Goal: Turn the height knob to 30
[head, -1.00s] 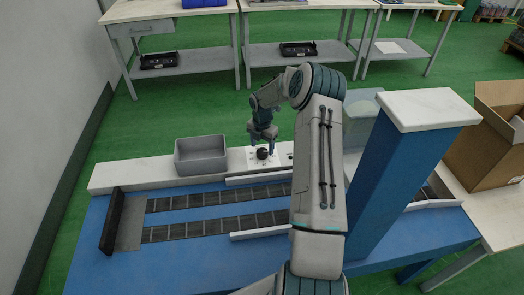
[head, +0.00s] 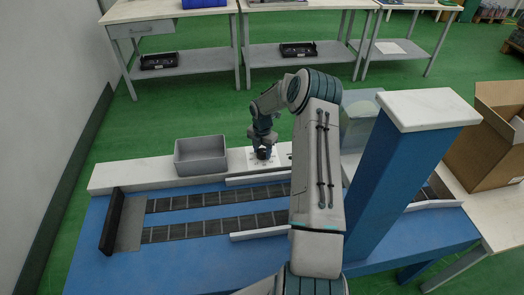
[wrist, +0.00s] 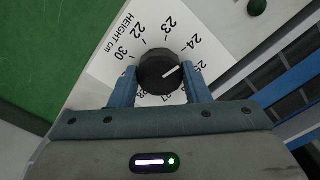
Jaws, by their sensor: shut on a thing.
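The height knob (wrist: 158,68) is black and round with a white pointer line. It sits on a white dial plate (wrist: 105,68) marked "HEIGHT cm". In the wrist view the pointer aims right and slightly up, roughly between 24 and 25. The 30 mark is at the upper left of the knob, and the lower numbers are partly hidden by my fingers. My gripper (wrist: 160,77) is shut on the knob, one blue finger on each side. In the head view my gripper (head: 263,147) is over the dark knob (head: 263,154), which it partly covers.
A grey bin (head: 201,156) stands left of the dial on the white ledge (head: 120,177). The blue conveyor table (head: 190,265) is in front. A blue post (head: 385,180) rises to the right of my arm. A second dark knob (wrist: 257,6) shows at the wrist view's upper right.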

